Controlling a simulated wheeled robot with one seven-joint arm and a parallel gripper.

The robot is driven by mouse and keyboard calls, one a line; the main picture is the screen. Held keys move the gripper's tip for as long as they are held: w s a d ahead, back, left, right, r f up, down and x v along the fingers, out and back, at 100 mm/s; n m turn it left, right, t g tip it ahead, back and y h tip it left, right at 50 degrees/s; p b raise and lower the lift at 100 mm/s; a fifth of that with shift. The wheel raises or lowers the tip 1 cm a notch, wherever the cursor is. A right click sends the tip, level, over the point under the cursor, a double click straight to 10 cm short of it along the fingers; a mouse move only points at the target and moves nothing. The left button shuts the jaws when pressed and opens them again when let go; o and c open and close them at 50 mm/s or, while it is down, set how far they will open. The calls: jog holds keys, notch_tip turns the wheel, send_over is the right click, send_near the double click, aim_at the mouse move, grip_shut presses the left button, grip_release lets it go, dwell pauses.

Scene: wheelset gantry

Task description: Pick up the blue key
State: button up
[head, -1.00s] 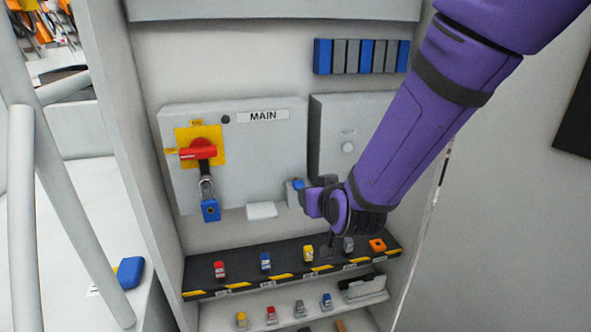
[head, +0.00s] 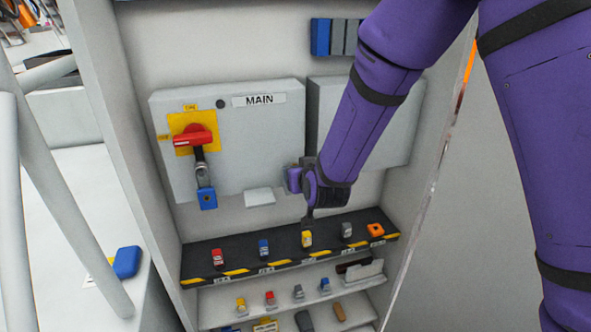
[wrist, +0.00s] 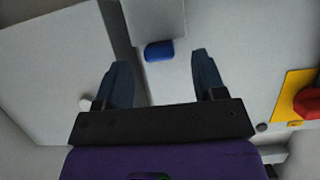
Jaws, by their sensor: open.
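A blue piece, which looks like the blue key (wrist: 158,50), shows in the wrist view at the edge of a pale block (wrist: 155,15). It lies between and beyond my two fingers, apart from both. In the head view my arm hides most or all of it. My gripper (wrist: 160,62) is open and empty, with one dark finger on each side of the blue piece. In the head view my gripper (head: 309,195) is below the gap between the two wall boxes, above the black shelf.
The MAIN box (head: 240,140) carries a red handle (head: 195,137) and a hanging blue padlock (head: 206,198). Several small coloured locks stand on the black shelf (head: 200,262) and the pale shelf (head: 215,300) below. A second grey box (head: 395,135) is at right.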

jog(key=shift+x, duration=0.75)
jog(key=shift+c, duration=0.2)
jog(key=c, duration=1)
jog(key=shift+w+r, duration=0.1)
jog(key=shift+r, duration=0.05)
